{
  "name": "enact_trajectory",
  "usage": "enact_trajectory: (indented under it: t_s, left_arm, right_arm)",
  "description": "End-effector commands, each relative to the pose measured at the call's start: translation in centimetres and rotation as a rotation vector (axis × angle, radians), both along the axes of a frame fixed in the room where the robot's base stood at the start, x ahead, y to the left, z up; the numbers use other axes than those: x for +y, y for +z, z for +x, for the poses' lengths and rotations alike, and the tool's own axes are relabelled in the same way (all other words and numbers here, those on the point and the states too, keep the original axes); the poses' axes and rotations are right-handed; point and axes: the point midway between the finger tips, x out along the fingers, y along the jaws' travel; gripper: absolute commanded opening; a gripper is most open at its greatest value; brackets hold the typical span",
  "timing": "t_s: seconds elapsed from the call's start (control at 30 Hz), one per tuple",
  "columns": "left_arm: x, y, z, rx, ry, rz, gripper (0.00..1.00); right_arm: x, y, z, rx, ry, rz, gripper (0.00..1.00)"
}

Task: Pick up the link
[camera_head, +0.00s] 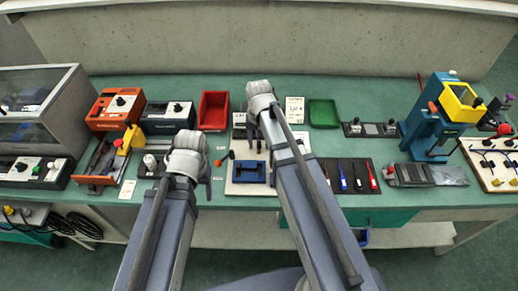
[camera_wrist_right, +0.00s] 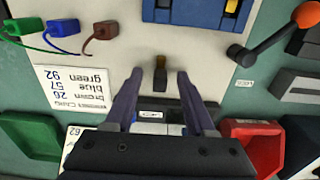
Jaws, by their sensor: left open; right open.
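My right gripper (camera_head: 254,134) is over the pale board at the middle of the bench. In the right wrist view its two fingers (camera_wrist_right: 160,74) are apart. A small dark piece with a brassy end (camera_wrist_right: 160,78) shows between the fingertips, and neither finger visibly touches it. It may be the link, but I cannot tell for sure. My left gripper (camera_head: 188,180) is open near the bench's front edge, left of the board, and its fingers are partly hidden by its own wrist.
A blue fixture (camera_head: 247,172) sits on the pale board (camera_head: 236,188), beside a lever with an orange knob (camera_wrist_right: 306,15). A red bin (camera_head: 213,110) and a green bin (camera_head: 323,113) stand behind. A printed card (camera_wrist_right: 76,88) and coloured connectors (camera_wrist_right: 63,28) lie near the right gripper.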

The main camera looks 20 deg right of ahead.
Motion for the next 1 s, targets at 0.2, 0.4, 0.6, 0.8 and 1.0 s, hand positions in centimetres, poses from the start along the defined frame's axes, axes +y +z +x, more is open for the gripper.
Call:
enact_trajectory:
  t_s: [0.2,0.4,0.6,0.8,1.0]
  left_arm:
    - [0.00,0.11,0.00,0.000,0.000,0.000,0.64]
    - [0.00,0.11,0.00,0.000,0.000,0.000,0.64]
    - [0.00,0.10,0.00,0.000,0.000,0.000,0.64]
    - [0.00,0.10,0.00,0.000,0.000,0.000,0.64]
    - [0.00,0.10,0.00,0.000,0.000,0.000,0.64]
  right_arm:
    - [-0.01,0.11,0.00,0.000,0.000,0.000,0.41]
    - [-0.01,0.11,0.01,0.000,0.000,0.000,0.19]
    - [-0.01,0.10,0.00,0.000,0.000,0.000,0.00]
    - [-0.01,0.10,0.01,0.000,0.000,0.000,0.00]
    - [-0.01,0.10,0.00,0.000,0.000,0.000,0.00]
